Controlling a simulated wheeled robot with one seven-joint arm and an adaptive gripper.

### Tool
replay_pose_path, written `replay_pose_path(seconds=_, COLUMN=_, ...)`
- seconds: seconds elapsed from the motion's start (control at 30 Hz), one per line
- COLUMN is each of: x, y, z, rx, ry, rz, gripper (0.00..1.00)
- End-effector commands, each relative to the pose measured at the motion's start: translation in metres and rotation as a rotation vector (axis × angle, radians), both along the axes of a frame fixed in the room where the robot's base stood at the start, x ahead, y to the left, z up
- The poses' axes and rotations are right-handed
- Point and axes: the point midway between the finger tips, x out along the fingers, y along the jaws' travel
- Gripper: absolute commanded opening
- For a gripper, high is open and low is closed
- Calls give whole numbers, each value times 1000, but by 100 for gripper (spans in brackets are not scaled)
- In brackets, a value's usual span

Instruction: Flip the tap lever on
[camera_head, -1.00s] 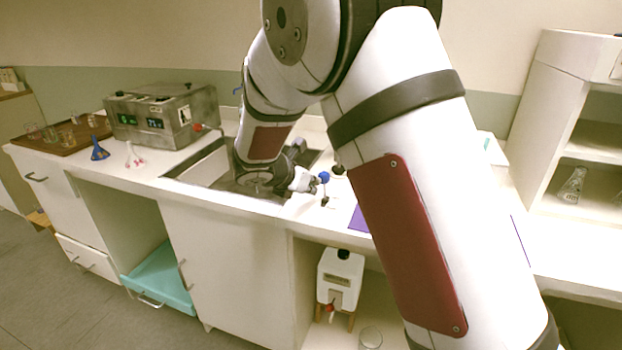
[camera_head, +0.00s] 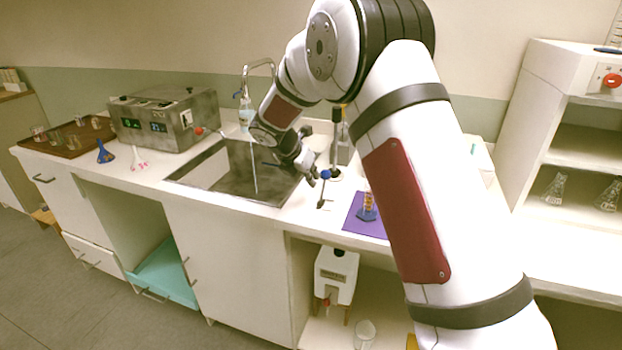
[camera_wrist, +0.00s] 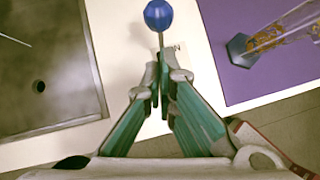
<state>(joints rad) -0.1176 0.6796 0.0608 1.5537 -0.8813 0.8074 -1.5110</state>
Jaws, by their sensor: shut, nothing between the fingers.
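The tap's arched metal spout (camera_head: 258,65) rises behind the sink in the head view, with my forearm covering its lower right side. A small blue part (camera_head: 237,94) shows beside the tap; I cannot tell if it is the lever. A thin pale vertical streak (camera_head: 255,180) shows in the sink, possibly water. My gripper (camera_head: 309,174) is over the counter at the sink's right edge, away from the spout. In the wrist view my gripper (camera_wrist: 158,80) is shut and empty, its tips close to a blue ball on a thin rod (camera_wrist: 158,15).
The steel sink (camera_head: 205,172) lies left of my gripper. The blue-ball stand (camera_head: 326,174) and a purple mat (camera_head: 358,226) with a glass cylinder (camera_head: 368,203) are close on the right. A metal control box (camera_head: 165,120) stands left of the sink.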

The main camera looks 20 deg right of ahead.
Motion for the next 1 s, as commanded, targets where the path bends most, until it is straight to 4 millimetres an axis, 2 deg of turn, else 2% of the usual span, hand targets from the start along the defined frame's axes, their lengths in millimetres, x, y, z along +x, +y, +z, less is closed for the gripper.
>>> replay_pose_path(seconds=0.17, x=0, y=0, z=9, rx=0, ry=-2, rz=0, gripper=0)
replay_pose_path(seconds=0.67, x=-5, y=4, z=15, rx=0, ry=0, rz=0, gripper=0)
replay_pose_path(seconds=0.87, x=-25, y=22, z=33, rx=0, ry=0, rz=-3, gripper=0)
replay_pose_path(seconds=1.0, x=-24, y=30, z=62, rx=0, ry=-6, rz=-6, gripper=0)
